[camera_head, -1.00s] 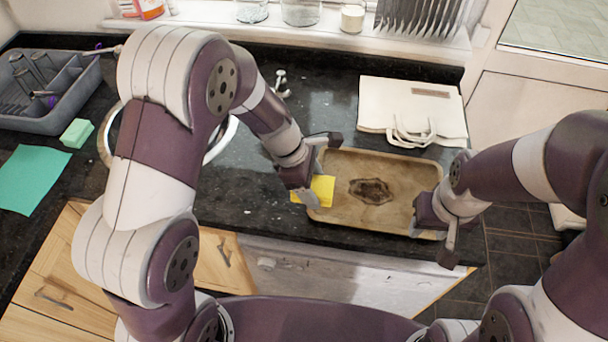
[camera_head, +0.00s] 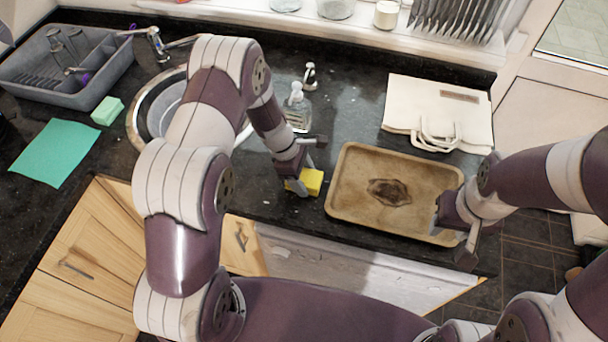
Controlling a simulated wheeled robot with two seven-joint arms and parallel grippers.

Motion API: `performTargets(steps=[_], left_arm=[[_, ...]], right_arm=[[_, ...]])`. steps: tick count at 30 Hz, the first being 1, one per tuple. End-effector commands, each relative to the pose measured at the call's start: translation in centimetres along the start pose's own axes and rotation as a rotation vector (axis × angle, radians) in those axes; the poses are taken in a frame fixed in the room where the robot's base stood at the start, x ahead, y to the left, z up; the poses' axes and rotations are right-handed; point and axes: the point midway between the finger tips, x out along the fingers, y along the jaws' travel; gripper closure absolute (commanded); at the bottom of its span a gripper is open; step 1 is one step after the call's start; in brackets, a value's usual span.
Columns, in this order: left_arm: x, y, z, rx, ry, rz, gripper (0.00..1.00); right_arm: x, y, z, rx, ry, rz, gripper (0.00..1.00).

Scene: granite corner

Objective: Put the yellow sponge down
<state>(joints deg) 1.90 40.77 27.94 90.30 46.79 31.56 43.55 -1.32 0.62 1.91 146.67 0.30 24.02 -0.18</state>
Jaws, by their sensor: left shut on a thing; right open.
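The yellow sponge (camera_head: 312,181) is at the front edge of the dark counter, just left of the wooden tray. My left gripper (camera_head: 302,178) is shut on it; the finger and wrist hide part of the sponge. I cannot tell whether the sponge touches the counter. My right gripper (camera_head: 462,228) is open at the right end of the tray, with one finger over its rim.
The brown tray (camera_head: 350,165) with a dark stain lies on the counter. A folded cream bag (camera_head: 415,100) lies behind it. A soap bottle (camera_head: 297,108), sink (camera_head: 137,118), green sponge (camera_head: 107,111), teal cloth (camera_head: 57,153) and grey dish rack (camera_head: 30,88) stand left.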

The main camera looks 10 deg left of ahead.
Motion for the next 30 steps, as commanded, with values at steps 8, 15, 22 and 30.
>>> performTargets(steps=[8,15,22,30], left_arm=[[0.2,0.0,-0.1,0.0,0.0,0.0,0.09],[0.2,0.0,-0.1,0.0,0.0,0.0,0.09],[-0.7,0.1,0.1,0.0,0.0,0.003,0.09],[-7.5,0.1,-0.1,0.0,0.001,0.006,0.09]], right_arm=[[0.2,0.0,0.0,0.0,0.0,0.0,0.57],[0.2,0.0,0.0,0.0,0.0,0.0,0.57],[0.0,0.0,0.0,0.0,0.0,0.0,0.57],[1.3,0.0,0.2,0.0,0.0,0.0,0.57]])
